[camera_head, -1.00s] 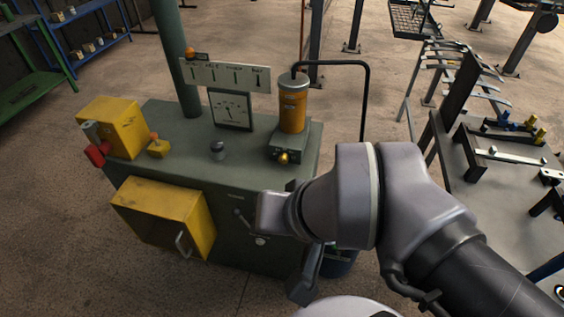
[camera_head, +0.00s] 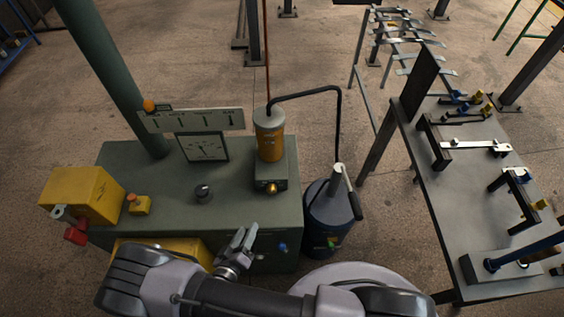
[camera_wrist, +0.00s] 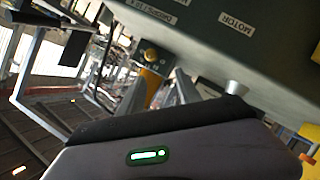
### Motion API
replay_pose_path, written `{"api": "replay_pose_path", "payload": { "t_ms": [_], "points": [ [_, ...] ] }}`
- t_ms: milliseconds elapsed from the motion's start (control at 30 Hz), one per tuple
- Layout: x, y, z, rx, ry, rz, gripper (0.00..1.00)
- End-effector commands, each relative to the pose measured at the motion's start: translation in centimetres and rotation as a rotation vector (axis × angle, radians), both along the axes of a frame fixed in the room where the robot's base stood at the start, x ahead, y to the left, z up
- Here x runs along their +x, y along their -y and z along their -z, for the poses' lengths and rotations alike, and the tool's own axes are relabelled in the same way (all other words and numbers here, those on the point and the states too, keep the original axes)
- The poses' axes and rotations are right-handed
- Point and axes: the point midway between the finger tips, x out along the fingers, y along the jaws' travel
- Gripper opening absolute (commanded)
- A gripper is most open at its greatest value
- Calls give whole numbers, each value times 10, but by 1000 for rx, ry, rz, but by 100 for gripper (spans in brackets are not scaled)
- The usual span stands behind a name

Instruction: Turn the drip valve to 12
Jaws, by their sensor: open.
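The likely drip valve is the small brass knob (camera_head: 271,187) on the block under the orange cylinder (camera_head: 270,143), on the green cabinet's top (camera_head: 178,215). Its scale cannot be read. In the wrist view, which is roughly upside down, the brass knob (camera_wrist: 150,55) and the orange cylinder (camera_wrist: 153,88) appear between and beyond my two fingers. My gripper (camera_head: 246,232) is open and empty near the cabinet's front edge, apart from the knob and on the near side of it. The fingers also show in the wrist view (camera_wrist: 161,82).
A dark knob (camera_head: 203,193) and a yellow button box (camera_head: 139,205) stand on the cabinet. A gauge (camera_head: 203,148) stands behind. A blue knob (camera_head: 282,247) is on the front. A dark drum (camera_head: 331,215) and a rack table (camera_head: 455,215) stand to the right.

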Motion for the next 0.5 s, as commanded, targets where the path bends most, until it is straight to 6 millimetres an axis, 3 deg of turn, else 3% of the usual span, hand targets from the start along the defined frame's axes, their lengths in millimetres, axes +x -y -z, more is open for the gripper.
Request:
{"api": "replay_pose_path", "payload": {
  "t_ms": [67, 167, 267, 500],
  "points": [
    [-9, 11, 0, -73, 29, -24, 41],
    [-4, 18, 3, -98, 41, -28, 41],
    [16, 26, 10, -98, 40, -23, 41],
    [82, 52, 31, -94, 39, -21, 41]
  ]
}}
